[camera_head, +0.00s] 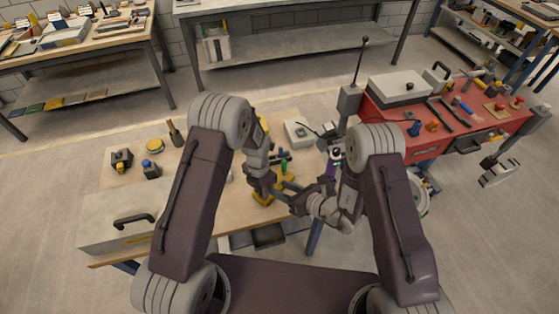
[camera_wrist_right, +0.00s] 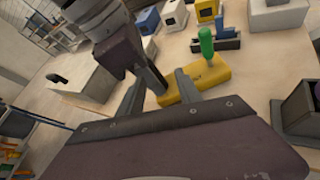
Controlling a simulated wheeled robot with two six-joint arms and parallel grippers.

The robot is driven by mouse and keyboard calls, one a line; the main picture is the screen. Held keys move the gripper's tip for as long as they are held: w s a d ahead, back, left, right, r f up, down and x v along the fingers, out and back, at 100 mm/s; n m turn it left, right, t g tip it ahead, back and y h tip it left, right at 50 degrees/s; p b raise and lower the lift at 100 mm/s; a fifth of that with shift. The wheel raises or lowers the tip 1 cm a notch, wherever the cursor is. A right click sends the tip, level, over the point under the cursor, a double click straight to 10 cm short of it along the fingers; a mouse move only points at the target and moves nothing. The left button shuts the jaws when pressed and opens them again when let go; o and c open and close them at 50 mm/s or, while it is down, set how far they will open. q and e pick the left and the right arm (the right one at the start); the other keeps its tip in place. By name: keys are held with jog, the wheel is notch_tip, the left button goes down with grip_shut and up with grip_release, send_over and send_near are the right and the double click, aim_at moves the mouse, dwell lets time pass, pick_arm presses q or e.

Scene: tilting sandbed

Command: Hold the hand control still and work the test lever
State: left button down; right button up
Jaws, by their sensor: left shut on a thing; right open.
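The hand control is a yellow block (camera_wrist_right: 208,82) on the wooden table, with a dark marking on top. The test lever has a green grip (camera_wrist_right: 206,42) and stands upright from it; the grip also shows in the head view (camera_head: 284,166). My left gripper (camera_head: 268,188) is shut on the near left end of the yellow block; its jaws are partly hidden. My right gripper (camera_wrist_right: 160,88) is open, with its two fingers apart. It is on the near side of the block, and the green grip is beyond its fingertips. It does not hold the lever.
A grey box with a black handle (camera_head: 130,218) stands at the table's left. Several small coloured devices (camera_head: 154,145) and a white box (camera_head: 299,132) are at the back. A red bench with tools (camera_head: 450,135) stands to the right.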

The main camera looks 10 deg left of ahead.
aim_at(284, 168)
jog(key=w+d+r+t+h, duration=0.1)
jog(key=w+d+t+h, duration=0.15)
jog(key=w+d, duration=0.3)
jog(key=shift+n+y, duration=0.3)
jog(key=shift+y, duration=0.15)
jog(key=x, duration=1.2)
jog(key=shift+w+a+r, duration=0.2)
jog(key=shift+a, duration=0.15)
grip_shut()
